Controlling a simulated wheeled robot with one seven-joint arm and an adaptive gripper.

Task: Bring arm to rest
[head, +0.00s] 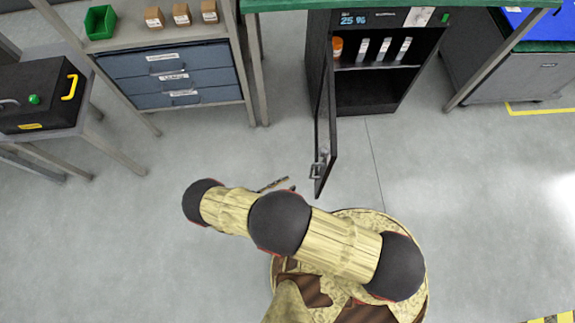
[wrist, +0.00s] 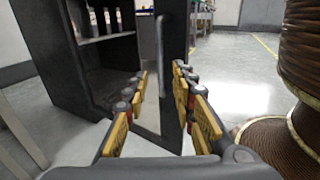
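My arm is extended over the floor in the head view, its links hiding most of my gripper, of which only a small dark part (head: 273,184) shows. In the wrist view my gripper (wrist: 161,75) is open, its yellow-padded fingers apart with nothing between them. The black cabinet (head: 368,92) has its door (head: 325,125) swung open towards me. The door's handle (head: 317,171) is near my gripper but apart from it. In the wrist view the handle (wrist: 161,60) stands upright beyond the fingertips.
A shelf unit with blue drawers (head: 175,78) stands at the back left, with a green bin (head: 100,22) and small boxes on top. A black case (head: 38,95) lies on a table at the left. Bottles (head: 362,50) stand inside the cabinet. The floor at the right is clear.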

